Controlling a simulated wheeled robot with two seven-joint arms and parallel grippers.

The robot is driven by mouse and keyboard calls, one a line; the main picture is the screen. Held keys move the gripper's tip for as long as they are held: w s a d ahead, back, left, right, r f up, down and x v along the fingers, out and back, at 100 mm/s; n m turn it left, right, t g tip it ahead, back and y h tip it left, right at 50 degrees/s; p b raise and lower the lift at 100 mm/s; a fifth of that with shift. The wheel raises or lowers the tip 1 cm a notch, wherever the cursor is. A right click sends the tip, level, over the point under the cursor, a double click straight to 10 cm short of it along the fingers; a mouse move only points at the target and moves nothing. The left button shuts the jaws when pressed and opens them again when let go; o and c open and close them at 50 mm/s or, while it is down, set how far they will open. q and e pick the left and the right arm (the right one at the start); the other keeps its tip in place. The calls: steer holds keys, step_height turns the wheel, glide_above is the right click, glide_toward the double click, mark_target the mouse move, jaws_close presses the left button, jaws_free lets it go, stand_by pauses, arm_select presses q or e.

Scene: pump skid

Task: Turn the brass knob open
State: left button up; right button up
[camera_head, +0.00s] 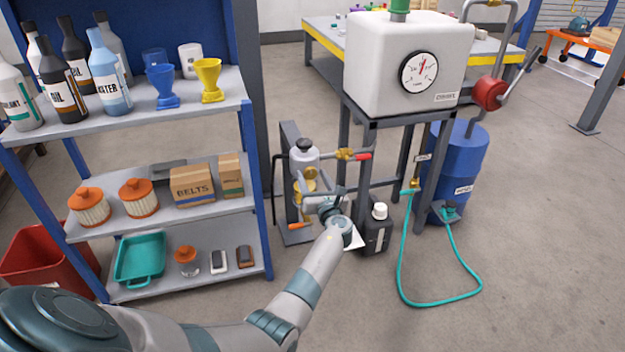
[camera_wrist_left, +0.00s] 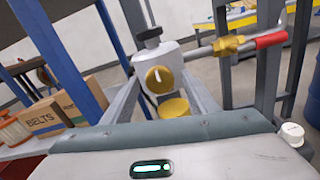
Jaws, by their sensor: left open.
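The round brass knob (camera_wrist_left: 159,80) faces me from the grey pump body (camera_wrist_left: 150,58) in the left wrist view. A second, flatter brass disc (camera_wrist_left: 173,107) sits just below it. In the head view the knob (camera_head: 311,172) shows small under the pump's black cap, partly crowded by my gripper. My left gripper (camera_head: 322,197) is open, in front of and slightly below the knob, with nothing visible between its jaws. The wrist view shows only the gripper housing across the bottom; the fingertips are hidden, so contact with the knob cannot be told. My right gripper is not in view.
A pipe with a brass valve and red handle (camera_head: 363,157) runs right from the pump. A frame leg of the white tank (camera_head: 398,65) stands close beside it. A black jug (camera_head: 376,236) sits below. A shelf (camera_head: 190,203) stands left; a teal hose (camera_head: 400,270) lies right.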

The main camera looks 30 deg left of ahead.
arm_select(q)
steer(key=c, duration=1.1)
steer(key=shift+o, duration=0.2)
